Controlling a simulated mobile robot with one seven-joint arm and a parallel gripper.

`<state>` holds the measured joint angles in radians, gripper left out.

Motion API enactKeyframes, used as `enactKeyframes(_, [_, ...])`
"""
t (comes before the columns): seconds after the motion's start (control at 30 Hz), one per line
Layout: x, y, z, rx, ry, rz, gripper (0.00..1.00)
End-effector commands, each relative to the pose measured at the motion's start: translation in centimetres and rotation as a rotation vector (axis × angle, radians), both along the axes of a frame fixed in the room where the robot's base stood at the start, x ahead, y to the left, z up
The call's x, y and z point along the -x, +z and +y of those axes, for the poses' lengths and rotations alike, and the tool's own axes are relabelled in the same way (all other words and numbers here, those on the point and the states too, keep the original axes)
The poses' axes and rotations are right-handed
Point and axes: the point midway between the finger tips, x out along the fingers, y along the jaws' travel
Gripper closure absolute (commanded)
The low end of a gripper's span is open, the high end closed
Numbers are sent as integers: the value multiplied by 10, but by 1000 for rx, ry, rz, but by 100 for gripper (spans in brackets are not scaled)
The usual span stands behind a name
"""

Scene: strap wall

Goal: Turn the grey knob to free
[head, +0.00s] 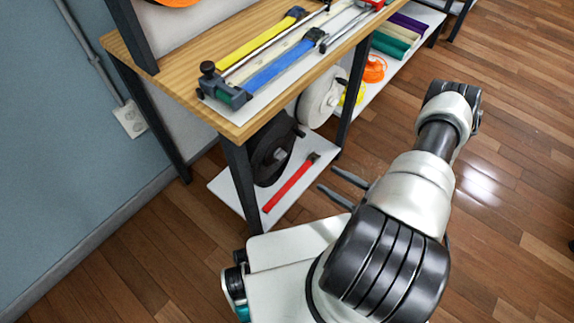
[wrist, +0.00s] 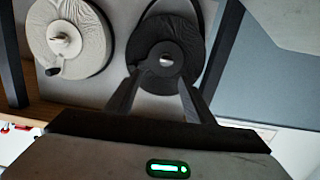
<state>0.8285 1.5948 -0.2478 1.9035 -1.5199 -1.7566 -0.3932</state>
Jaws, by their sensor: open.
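A small grey hub (wrist: 166,60) sits at the centre of the black reel (wrist: 190,35) in the wrist view; I cannot tell for sure that it is the grey knob. A dark round knob (head: 207,67) also stands on the strap tool at the bench's near corner. The black reel shows in the head view (head: 268,152) under the bench top. My gripper (head: 326,178) is open and empty, beside the shelf unit. In the wrist view its fingers (wrist: 159,77) reach towards the black reel, overlapping its lower edge. The knob's setting is too small to read.
A white reel (head: 318,98) hangs beside the black one. A red strap (head: 291,183) lies on the white lower shelf (head: 222,184). Yellow (head: 262,38) and blue (head: 280,64) straps lie on the bench (head: 184,82). A dark bench leg (head: 241,186) stands nearby; the floor at right is clear.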

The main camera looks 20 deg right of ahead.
Motion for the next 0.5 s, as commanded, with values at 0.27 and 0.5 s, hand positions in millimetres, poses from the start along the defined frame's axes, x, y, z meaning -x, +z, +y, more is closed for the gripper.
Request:
enactKeyframes(0.27, [15,-7,17,-105,-9,-40,52])
enactKeyframes(0.5, [-21,-6,43,-103,-6,-40,52])
